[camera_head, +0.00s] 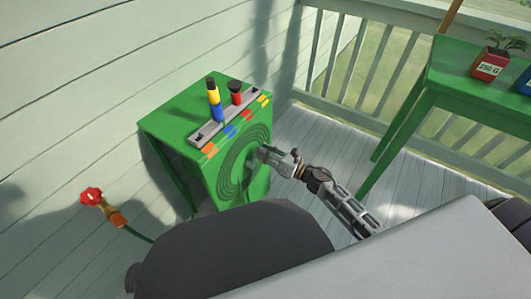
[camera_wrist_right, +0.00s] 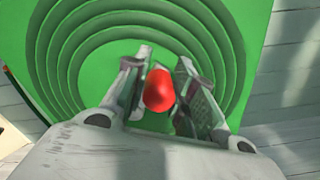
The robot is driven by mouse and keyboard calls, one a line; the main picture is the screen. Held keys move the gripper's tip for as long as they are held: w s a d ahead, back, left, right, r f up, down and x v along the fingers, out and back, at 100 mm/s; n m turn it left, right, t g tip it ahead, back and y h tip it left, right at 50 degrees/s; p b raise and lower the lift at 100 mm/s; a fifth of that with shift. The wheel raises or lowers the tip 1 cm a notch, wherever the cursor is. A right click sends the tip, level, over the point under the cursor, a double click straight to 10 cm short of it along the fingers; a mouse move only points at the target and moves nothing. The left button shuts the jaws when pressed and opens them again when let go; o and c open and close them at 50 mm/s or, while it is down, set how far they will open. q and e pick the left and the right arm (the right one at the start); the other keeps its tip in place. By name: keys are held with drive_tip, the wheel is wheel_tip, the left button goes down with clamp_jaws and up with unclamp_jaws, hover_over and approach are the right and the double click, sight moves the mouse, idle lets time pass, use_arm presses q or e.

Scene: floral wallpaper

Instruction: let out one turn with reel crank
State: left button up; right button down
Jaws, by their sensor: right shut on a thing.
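The reel (camera_head: 238,160) shows as dark green concentric rings on the front face of a green cabinet (camera_head: 165,125). The rings (camera_wrist_right: 65,60) also fill much of the right wrist view. A red crank knob (camera_wrist_right: 158,90) sits between the two fingers of my right gripper (camera_wrist_right: 162,75), which is shut on it. In the head view my right gripper (camera_head: 264,153) reaches the right part of the reel face from the lower right and hides the knob. The rest of the crank is hidden or cannot be made out. My left gripper is not in view.
A grey bar (camera_head: 206,133) and a yellow-blue-black nozzle (camera_head: 215,100) are on the cabinet top, beside a red-and-black piece (camera_head: 236,92). A red-handled tap (camera_head: 92,196) is on the left wall. A green table (camera_head: 455,85) with a potted plant (camera_head: 490,62) stands right, before the railing.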

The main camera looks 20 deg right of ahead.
drive_tip(key=c, duration=1.2)
unclamp_jaws()
drive_tip(key=shift+w+a, duration=0.1)
drive_tip(key=shift+a, duration=0.15)
drive_tip(key=shift+d, duration=0.2)
drive_tip(key=shift+v, duration=5.95)
drive_tip(key=shift+a, duration=0.1)
